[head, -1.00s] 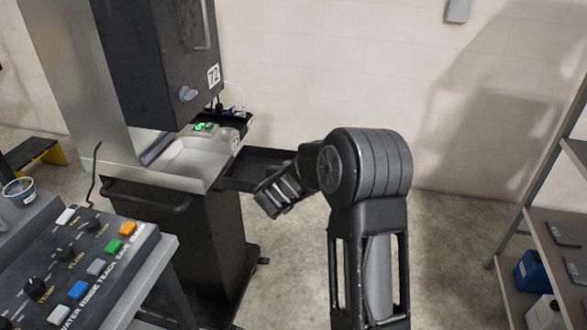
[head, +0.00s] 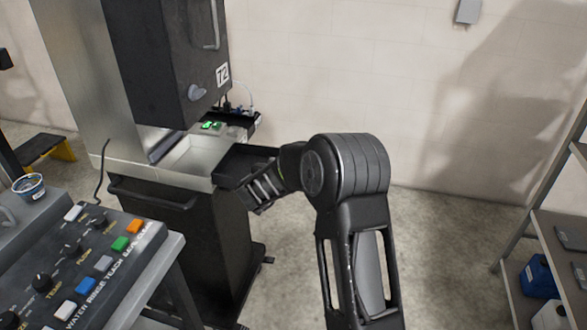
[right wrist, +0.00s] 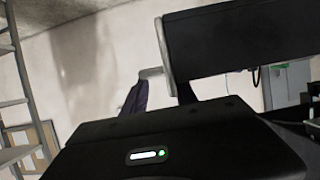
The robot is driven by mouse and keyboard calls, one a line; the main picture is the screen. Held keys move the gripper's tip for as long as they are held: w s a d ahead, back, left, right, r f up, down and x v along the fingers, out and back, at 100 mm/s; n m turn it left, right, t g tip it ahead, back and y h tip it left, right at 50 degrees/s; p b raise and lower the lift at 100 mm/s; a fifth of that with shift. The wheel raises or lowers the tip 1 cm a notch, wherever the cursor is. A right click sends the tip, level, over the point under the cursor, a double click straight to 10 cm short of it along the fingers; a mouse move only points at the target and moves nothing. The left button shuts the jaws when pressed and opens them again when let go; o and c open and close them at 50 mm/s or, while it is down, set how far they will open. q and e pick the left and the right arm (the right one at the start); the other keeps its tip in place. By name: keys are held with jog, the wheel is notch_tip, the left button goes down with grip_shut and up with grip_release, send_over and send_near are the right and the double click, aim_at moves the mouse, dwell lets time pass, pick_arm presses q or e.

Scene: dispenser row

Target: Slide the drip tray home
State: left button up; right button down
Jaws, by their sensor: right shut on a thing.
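The drip tray (head: 237,163) is a shallow black tray that sticks out from the right side of the dispenser's metal counter (head: 165,172). Part of it is still outside the counter edge. My right gripper (head: 262,192) is at the tray's outer end and shut on it; the arm hides that end. In the right wrist view my dark gripper body (right wrist: 150,152) with a green light fills the bottom, and the tray cannot be made out clearly. My left gripper is not in view.
A control panel (head: 75,262) with coloured buttons stands at the lower left. A shelf (head: 560,232) with a blue container (head: 535,275) is at the right. The floor between is clear.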

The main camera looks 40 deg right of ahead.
aim_at(248, 172)
jog(key=shift+w+a, duration=0.45)
jog(key=shift+w, duration=0.2)
jog(key=shift+w+a, duration=0.45)
jog(key=shift+w, duration=0.15)
jog(key=shift+w+a+r+p, duration=0.1)
jog(key=shift+w+a+p, duration=0.3)
jog(key=shift+w, duration=0.25)
jog(key=shift+w+a+p, duration=0.5)
jog(key=shift+w+a, duration=0.1)
jog(key=shift+w, duration=0.25)
jog(key=shift+w+a+f+p, duration=0.15)
jog(key=shift+w+a+p, duration=0.4)
jog(key=shift+w, duration=0.4)
jog(key=shift+w+a+f+p, duration=0.15)
jog(key=shift+w+a+p, duration=0.2)
jog(key=shift+w+a, duration=0.5)
jog(key=shift+w, duration=0.1)
jog(key=shift+d+f, duration=0.1)
jog(key=shift+f, duration=0.1)
jog(key=shift+w, duration=0.15)
